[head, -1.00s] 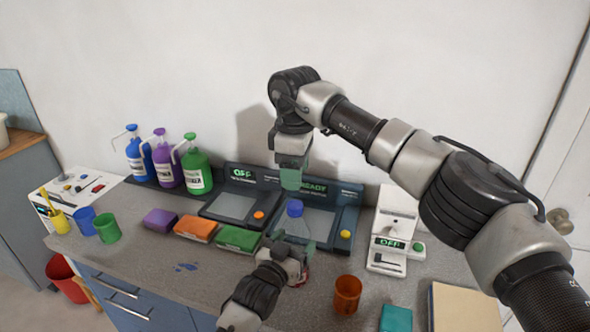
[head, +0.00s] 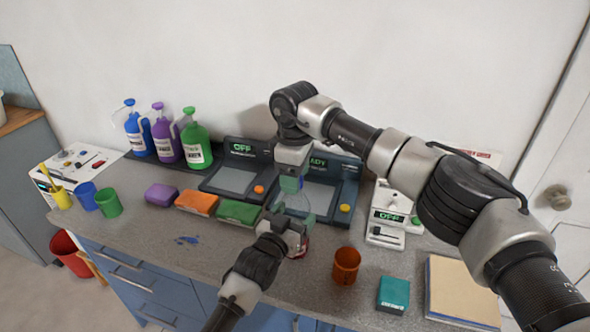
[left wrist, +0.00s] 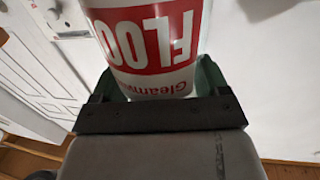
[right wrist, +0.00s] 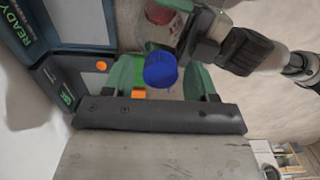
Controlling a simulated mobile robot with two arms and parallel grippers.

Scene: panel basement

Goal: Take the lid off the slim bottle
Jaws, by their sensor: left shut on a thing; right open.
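The slim bottle (head: 298,203) is clear, with a red and white label that fills much of the left wrist view (left wrist: 152,50). My left gripper (head: 295,226) is shut on its body and holds it upright over the counter. Its blue lid shows in the right wrist view (right wrist: 161,70), on top of the bottle. My right gripper (head: 292,184) points down at the bottle's top. It is open, with its green fingers (right wrist: 160,78) on either side of the lid and gaps visible. In the head view the fingers largely hide the lid.
An orange cup (head: 346,266) and a teal box (head: 393,294) stand in front right. Orange (head: 197,202) and green (head: 238,212) blocks lie left of the bottle. Display stations (head: 325,196) stand behind, a white device (head: 388,215) to the right. The front left counter is mostly clear.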

